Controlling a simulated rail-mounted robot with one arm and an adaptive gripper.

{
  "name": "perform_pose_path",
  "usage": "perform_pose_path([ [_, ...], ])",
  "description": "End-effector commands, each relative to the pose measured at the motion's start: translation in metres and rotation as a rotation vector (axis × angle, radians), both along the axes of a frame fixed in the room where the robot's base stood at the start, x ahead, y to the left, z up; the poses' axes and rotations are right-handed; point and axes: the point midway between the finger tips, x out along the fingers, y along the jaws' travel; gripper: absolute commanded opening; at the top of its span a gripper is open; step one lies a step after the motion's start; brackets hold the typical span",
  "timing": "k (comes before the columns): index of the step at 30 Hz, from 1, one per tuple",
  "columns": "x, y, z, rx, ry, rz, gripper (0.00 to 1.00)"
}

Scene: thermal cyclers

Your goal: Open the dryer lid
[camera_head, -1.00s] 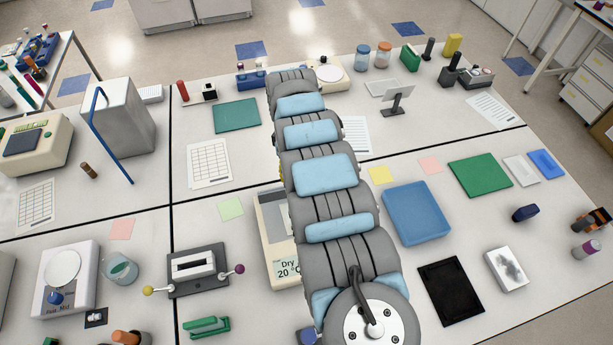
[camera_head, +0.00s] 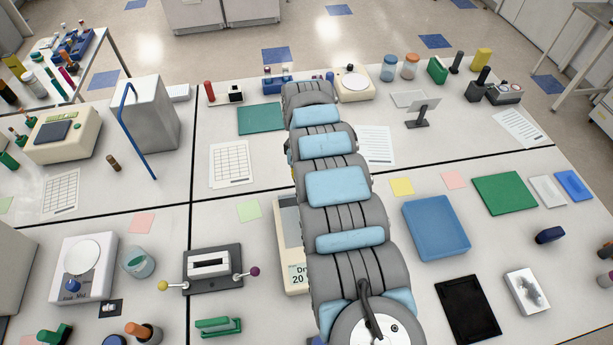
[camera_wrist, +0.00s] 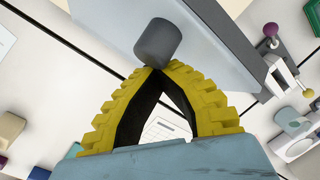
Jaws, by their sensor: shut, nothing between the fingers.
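The dryer (camera_head: 291,259) is a beige box with a "Dry 20" display on its front, standing in the middle of the bench. My arm covers most of it in the head view, and its lid cannot be made out there. In the wrist view, my gripper (camera_wrist: 160,69) has yellow ribbed fingers whose tips are together and empty. A dark grey cylinder (camera_wrist: 157,42), which looks like a knob or handle, is right at the fingertips. I cannot tell whether they touch. A broad grey panel (camera_wrist: 205,65), possibly the lid, lies behind it. My gripper is hidden in the head view.
A black device with two side knobs (camera_head: 212,279) stands left of the dryer. A blue tray (camera_head: 436,228) lies to the right. A white balance (camera_head: 84,268) is farther left. A grey box with a blue bar (camera_head: 152,115) stands at back left.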

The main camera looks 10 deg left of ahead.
Motion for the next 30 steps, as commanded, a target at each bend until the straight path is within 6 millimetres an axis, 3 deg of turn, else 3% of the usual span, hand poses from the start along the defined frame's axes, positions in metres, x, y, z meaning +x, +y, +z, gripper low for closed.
perform_pose_path([
  [1,0.0047,-0.0136,0.0039,-0.015,-0.007,-0.014,0.0],
  [8,0.0064,-0.02,0.008,-0.02,-0.008,-0.021,0.0],
  [14,0.0063,-0.0215,0.0095,-0.022,-0.005,-0.022,0.56],
  [30,0.0062,-0.0205,0.01,-0.021,-0.005,-0.02,0.57],
])
